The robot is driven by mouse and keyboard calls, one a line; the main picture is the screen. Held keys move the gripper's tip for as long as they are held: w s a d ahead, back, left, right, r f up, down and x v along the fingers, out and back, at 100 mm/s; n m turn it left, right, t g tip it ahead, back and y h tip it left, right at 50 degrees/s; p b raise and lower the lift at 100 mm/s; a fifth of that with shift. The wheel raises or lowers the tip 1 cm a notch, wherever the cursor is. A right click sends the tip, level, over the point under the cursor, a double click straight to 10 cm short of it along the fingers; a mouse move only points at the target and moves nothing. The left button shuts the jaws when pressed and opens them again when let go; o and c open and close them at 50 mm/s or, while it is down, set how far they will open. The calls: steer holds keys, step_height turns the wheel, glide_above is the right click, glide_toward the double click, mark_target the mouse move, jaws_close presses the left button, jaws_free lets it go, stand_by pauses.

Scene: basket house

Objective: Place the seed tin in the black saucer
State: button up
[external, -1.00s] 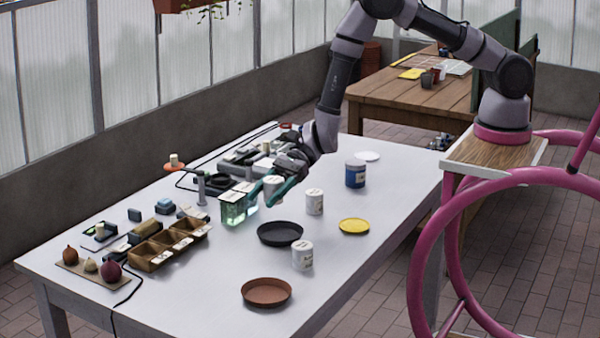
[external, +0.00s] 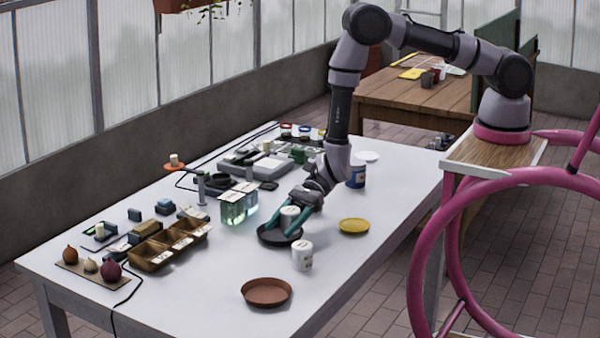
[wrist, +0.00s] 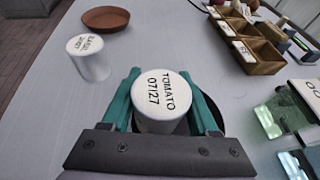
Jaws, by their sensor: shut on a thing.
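My gripper (external: 288,222) is shut on a white seed tin (external: 290,214). In the wrist view the upright tin (wrist: 161,98) sits between the green fingers (wrist: 163,112), and its lid reads TOMATO 07/27. The black saucer (external: 268,239) lies on the table directly under the gripper and tin. The tin is over or inside the saucer. I cannot tell whether its base touches, as the fingers hide it.
Another white tin (external: 302,256) stands just in front of the saucer. A terracotta saucer (external: 266,292) and a yellow saucer (external: 354,226) lie nearby. Glass jars (external: 238,206) stand close on the left, with a wooden seed box (external: 168,246) beyond. A blue tin (external: 356,173) is behind my arm.

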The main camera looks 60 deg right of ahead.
steer(key=shift+f, duration=0.45)
steer(key=o, duration=1.4)
steer(key=shift+c, duration=0.2)
steer(key=shift+r, duration=0.1)
